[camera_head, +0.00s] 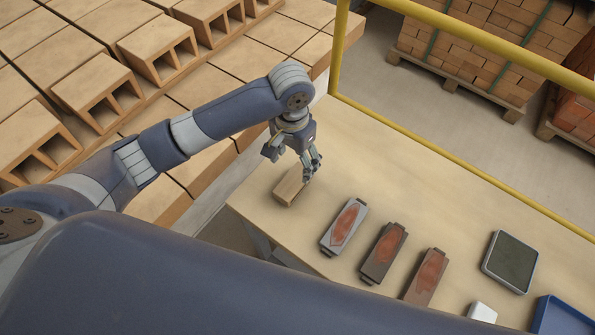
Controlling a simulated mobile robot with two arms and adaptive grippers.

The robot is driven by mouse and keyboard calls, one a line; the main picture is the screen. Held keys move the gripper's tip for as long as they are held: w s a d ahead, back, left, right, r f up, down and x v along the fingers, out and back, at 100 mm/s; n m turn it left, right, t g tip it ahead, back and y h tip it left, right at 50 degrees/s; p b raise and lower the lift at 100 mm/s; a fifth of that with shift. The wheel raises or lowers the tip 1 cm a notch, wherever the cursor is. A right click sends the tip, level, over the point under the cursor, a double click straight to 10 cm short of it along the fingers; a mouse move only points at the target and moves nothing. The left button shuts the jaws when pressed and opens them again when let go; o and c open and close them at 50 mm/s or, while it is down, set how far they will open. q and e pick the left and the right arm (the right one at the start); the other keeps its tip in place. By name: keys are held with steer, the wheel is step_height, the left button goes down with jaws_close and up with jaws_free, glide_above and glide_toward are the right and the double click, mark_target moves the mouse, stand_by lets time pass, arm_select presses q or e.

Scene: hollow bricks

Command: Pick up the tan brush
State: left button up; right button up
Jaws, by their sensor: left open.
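The tan brush (290,187) appears as a small tan block lying near the left corner of the table. Its bristles cannot be made out, and its far right end is partly hidden by a finger. My left gripper (298,164) is open, pointing down just over the brush's far end. Whether a finger touches the brush cannot be told. My right gripper is out of view.
On the table (440,180), right of the brush, lie a grey item (344,226), a dark brown item (383,252) and a brown item (425,277) with reddish patches. A dark-faced device (510,262), white object (482,312) and blue tray (560,316) are farther right. A yellow rail (460,168) runs behind.

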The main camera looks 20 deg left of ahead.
mark_target(293, 181)
arm_select(q)
steer(key=f, duration=0.4)
steer(key=shift+s+a+p, duration=0.1)
steer(key=shift+s+p, duration=0.2)
steer(key=shift+s, duration=0.1)
steer(key=shift+w+f, duration=0.1)
steer(key=shift+f, duration=0.65)
step_height(293, 181, down, 3)
steer(key=shift+f+p, duration=0.2)
steer(key=shift+p, duration=0.55)
steer(key=shift+f, duration=0.7)
steer(key=c, duration=1.2)
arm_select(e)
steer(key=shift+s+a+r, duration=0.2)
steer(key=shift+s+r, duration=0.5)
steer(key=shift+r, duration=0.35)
